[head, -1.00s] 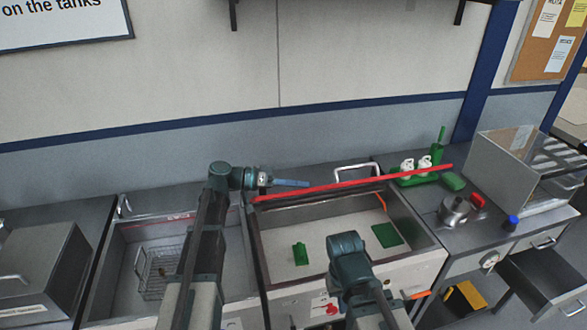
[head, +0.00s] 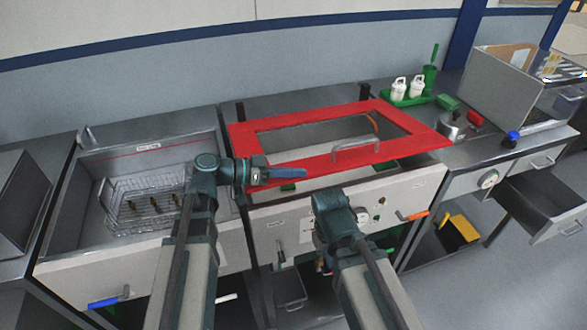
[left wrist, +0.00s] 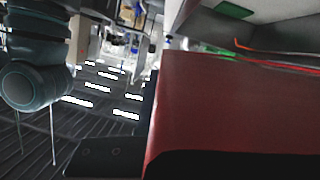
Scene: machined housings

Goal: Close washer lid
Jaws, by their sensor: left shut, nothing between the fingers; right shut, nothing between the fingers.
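The washer lid is a red frame (head: 240,143) with a window and a grey handle (head: 355,150). In the head view it lies low over the washer basin, tilted, with its front edge a little above the rim. My left gripper (head: 288,173) is shut and empty, with its blue fingers at the lid's front left edge; contact is unclear. The lid's red surface (left wrist: 215,110) is very close in the left wrist view. My right gripper (head: 335,208) is low in front of the washer panel, its fingers hidden. A green pad (head: 385,163) shows inside the basin.
A left basin (head: 95,180) holds a wire basket (head: 150,205). The right counter carries a green tray (head: 405,98) with white bottles, a metal pot (head: 452,128) and a grey box (head: 505,85). A drawer (head: 545,205) stands open at right. An orange handle (head: 412,216) sticks out from the washer front.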

